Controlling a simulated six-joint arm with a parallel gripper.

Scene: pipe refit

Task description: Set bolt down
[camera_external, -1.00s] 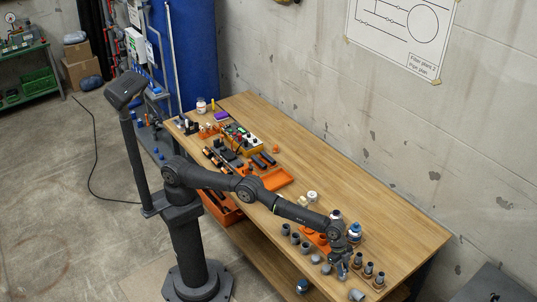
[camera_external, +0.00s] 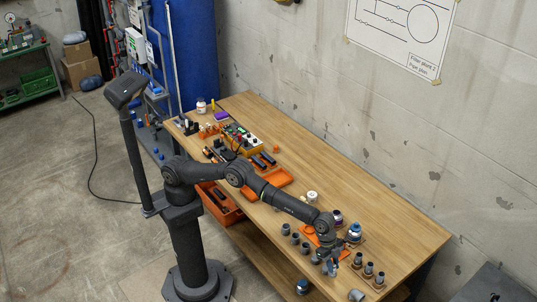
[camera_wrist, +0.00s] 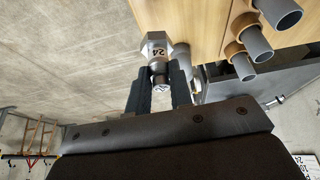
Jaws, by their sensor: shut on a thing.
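The bolt's lower part is partly hidden between the fingers. In the external view my gripper (camera_external: 331,268) points down near the front edge of the wooden table (camera_external: 400,225), at its right end. The bolt is too small to make out there. I cannot tell how far the bolt is from the tabletop.
Several grey pipe pieces (camera_external: 295,238) stand left of my gripper. A row of dark-topped fittings (camera_external: 368,269) stands close on its right. A blue-and-white bottle (camera_external: 354,233) stands behind. An orange tray (camera_external: 268,183) lies farther left. The table's back right is clear.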

